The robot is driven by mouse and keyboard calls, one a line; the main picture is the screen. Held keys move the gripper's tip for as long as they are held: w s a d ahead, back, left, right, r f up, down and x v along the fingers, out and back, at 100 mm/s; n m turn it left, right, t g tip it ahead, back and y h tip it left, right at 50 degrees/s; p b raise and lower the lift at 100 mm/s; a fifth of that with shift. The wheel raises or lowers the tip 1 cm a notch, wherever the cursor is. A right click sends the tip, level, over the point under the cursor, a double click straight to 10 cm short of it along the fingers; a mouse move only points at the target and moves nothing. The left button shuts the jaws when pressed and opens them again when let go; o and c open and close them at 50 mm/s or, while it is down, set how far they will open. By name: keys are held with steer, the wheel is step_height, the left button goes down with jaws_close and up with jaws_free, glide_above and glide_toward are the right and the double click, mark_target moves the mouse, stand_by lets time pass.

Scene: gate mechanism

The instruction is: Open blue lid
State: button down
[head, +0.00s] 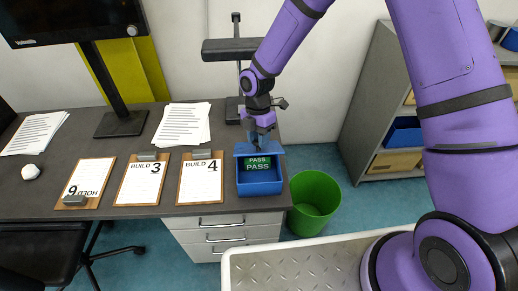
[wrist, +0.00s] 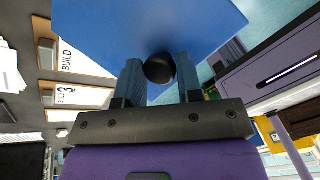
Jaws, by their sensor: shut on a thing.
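The blue lid (head: 241,149) is at the back of a blue box (head: 260,189) on the desk's right end. It looks tilted up, at an angle I cannot tell exactly. Green PASS labels (head: 258,163) show just below it. In the wrist view the lid's blue face (wrist: 120,28) fills the top. A round black knob (wrist: 159,69) on it sits between my two fingers. My gripper (head: 262,134) is shut on this knob, coming from above and behind the lid. In the head view the knob is hidden by my gripper.
A green bin (head: 316,203) stands on the floor to the right, before a grey shelf (head: 366,95).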

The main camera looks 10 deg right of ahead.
steer(key=shift+w+r, duration=0.4)
steer(key=shift+w, duration=0.4)
steer(key=shift+w+r, duration=0.35)
steer(key=shift+w, duration=0.4)
steer(key=c, duration=0.8)
jaws_free()
steer(key=shift+w+a+f, duration=0.1)
steer(key=shift+a, duration=0.1)
steer(key=shift+d, duration=0.1)
steer(key=shift+v, duration=3.8)
